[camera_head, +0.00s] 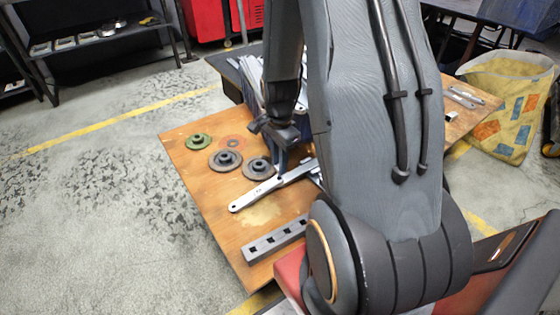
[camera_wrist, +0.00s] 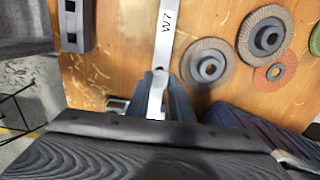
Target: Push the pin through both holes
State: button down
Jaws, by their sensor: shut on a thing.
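A flat galvanized bracket (camera_head: 252,196) lies on the wooden table, a round hole near its free end. In the wrist view the bracket (camera_wrist: 171,22) is marked W7 and runs down between my fingers. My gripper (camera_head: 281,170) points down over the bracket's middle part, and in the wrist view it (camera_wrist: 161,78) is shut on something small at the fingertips. This looks like the pin, mostly hidden by the fingers. More metal strips lie beyond the fingers, partly behind my arm. I cannot make out the two holes or whether the pin is in either.
Grinding discs (camera_head: 225,160) lie left of my gripper, near a green disc (camera_head: 198,141). A grey square bar with holes (camera_head: 275,240) lies near the front edge. A pile of metal strips stands behind my gripper.

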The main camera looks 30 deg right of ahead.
jog(key=shift+f+b, duration=0.55)
jog(key=shift+f, duration=1.15)
dwell(0.3)
dwell(0.3)
jog(key=c, duration=1.5)
grip_release()
notch_tip(320, 180, up, 8)
jog(key=shift+f+p, duration=0.1)
jog(key=shift+p, duration=0.7)
jog(key=shift+a, duration=0.1)
